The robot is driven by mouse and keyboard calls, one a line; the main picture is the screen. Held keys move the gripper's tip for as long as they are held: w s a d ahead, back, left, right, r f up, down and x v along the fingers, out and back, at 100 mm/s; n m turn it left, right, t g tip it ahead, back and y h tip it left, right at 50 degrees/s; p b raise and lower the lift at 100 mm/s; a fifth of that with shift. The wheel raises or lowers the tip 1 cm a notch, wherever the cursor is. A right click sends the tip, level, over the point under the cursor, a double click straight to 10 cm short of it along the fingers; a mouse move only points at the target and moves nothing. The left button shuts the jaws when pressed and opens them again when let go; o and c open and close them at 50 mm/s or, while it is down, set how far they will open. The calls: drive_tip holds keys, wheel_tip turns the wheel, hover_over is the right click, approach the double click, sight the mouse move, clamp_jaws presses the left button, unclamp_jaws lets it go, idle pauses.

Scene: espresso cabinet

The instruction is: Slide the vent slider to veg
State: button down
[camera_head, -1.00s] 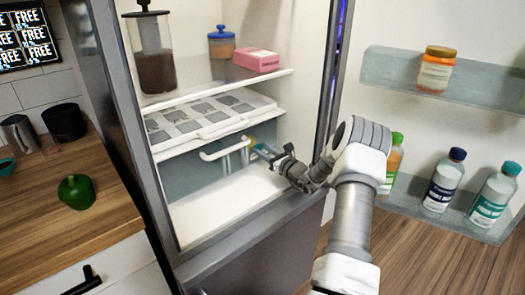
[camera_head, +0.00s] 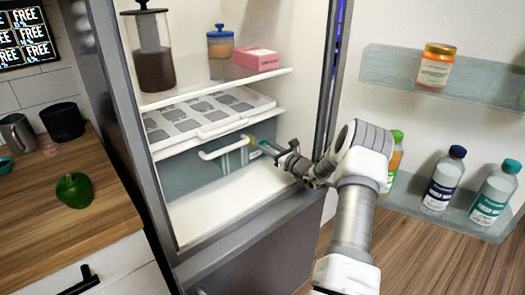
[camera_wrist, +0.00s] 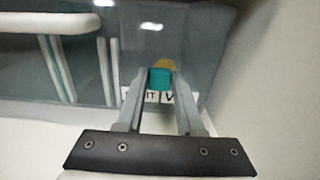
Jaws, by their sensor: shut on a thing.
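The vent slider is a small teal knob (camera_wrist: 160,78) on the grey drawer front inside the open fridge. A yellow round spot (camera_wrist: 165,64) shows just behind it. Below it are two white labels, partly hidden by my fingers; I read "IT" on the left one and "V" on the right one (camera_wrist: 169,97). The knob sits above the gap between the labels. My gripper (camera_wrist: 160,82) is shut on the knob, one finger on each side. In the head view my gripper (camera_head: 266,150) reaches into the fridge from the right.
A white drawer handle (camera_head: 224,150) is left of my gripper. A white tray (camera_head: 262,100) on a shelf is above. The fridge door, with bottles (camera_head: 443,180) and a jar (camera_head: 435,70), stands open at right. The white fridge floor below the drawer is clear.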

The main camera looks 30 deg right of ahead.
drive_tip(key=shift+d, duration=0.35)
drive_tip(key=c, duration=0.5)
unclamp_jaws()
drive_tip(key=shift+a, duration=0.1)
